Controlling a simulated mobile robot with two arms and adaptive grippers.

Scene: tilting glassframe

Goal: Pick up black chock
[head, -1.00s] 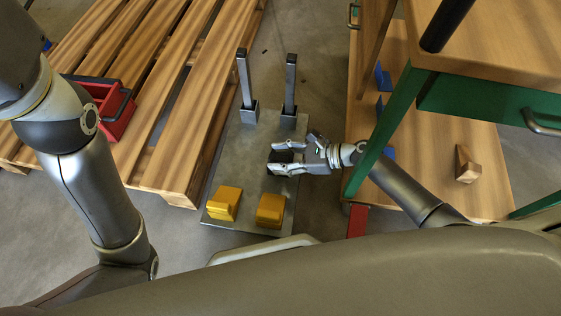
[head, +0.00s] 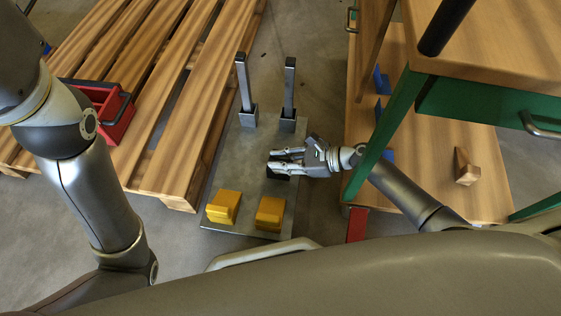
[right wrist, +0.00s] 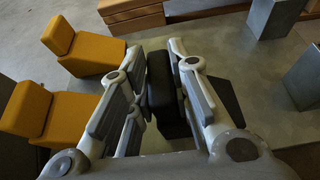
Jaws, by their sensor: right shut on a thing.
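The black chock (head: 277,176) is at the right edge of the metal plate (head: 240,160). In the right wrist view the black chock (right wrist: 163,85) sits between the two fingers. My right gripper (head: 272,161) is shut on it, and the fingers partly hide it in the head view. The gripper also shows in the right wrist view (right wrist: 157,58). I cannot tell whether the chock is clear of the plate. My left arm is at the left of the head view; its gripper is outside the picture.
Two yellow chocks (head: 224,207) (head: 270,213) stand at the plate's near end. Two metal posts (head: 245,90) (head: 289,95) rise at its far end. A wooden pallet (head: 160,130) with a red toolbox (head: 112,112) lies left. A green-framed table (head: 395,125) stands close on the right.

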